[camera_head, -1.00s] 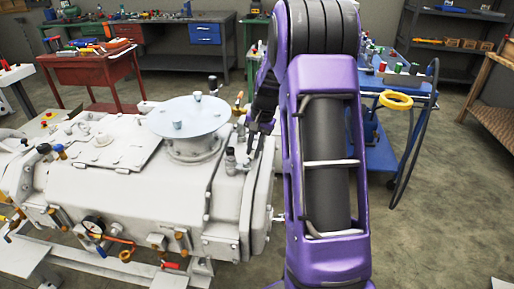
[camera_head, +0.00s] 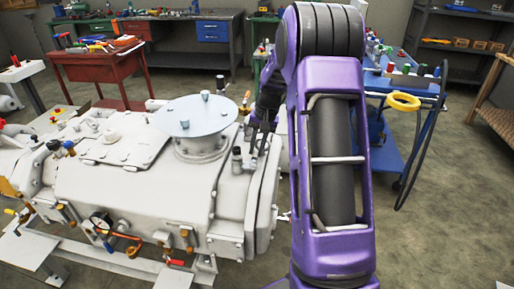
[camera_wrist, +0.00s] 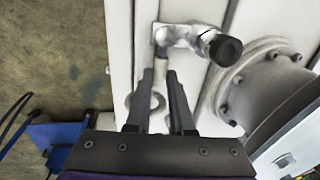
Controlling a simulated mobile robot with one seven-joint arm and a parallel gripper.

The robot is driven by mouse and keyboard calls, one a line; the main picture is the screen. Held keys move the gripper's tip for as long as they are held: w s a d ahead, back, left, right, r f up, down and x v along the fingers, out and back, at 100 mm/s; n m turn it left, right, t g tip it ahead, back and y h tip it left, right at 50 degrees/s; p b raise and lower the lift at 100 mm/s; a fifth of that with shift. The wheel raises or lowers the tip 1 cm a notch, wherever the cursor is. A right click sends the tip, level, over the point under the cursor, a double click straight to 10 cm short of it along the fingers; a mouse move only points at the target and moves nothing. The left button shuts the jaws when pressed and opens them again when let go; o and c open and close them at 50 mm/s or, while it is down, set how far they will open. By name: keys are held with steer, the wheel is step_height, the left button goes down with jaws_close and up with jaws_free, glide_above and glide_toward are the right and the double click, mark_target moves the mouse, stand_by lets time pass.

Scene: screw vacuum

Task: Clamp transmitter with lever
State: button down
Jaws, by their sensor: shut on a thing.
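A pale fitting with a dark round cap (camera_wrist: 223,49) sits on the white machine (camera_wrist: 118,55) and appears to be the transmitter. In the head view, a dark-capped upright fitting (camera_head: 237,160) stands on the machine's right end. My gripper (camera_wrist: 159,80) is directly over the machine beside the capped fitting, its two dark fingers a small gap apart. It also shows in the head view (camera_head: 257,145), pointing down at the machine's right end. A thin dark lever (camera_wrist: 162,63) runs between the fingertips, largely hidden by them. A ring-shaped part lies behind the fingers.
A grey bolted flange (camera_wrist: 270,88) is close to the right of my fingers. In the head view, a round plate (camera_head: 197,115) stands on the machine's top. Open floor lies at lower right.

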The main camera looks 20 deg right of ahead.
steer(key=c, duration=0.8)
jaws_free()
steer(key=shift+r, duration=0.1)
steer(key=d+r, duration=0.1)
steer(key=r, duration=0.4)
steer(key=s+d+r+p, duration=0.1)
steer(key=r, duration=0.5)
steer(key=r+p, duration=0.1)
steer(key=r, duration=0.5)
steer(key=shift+s+d, duration=0.4)
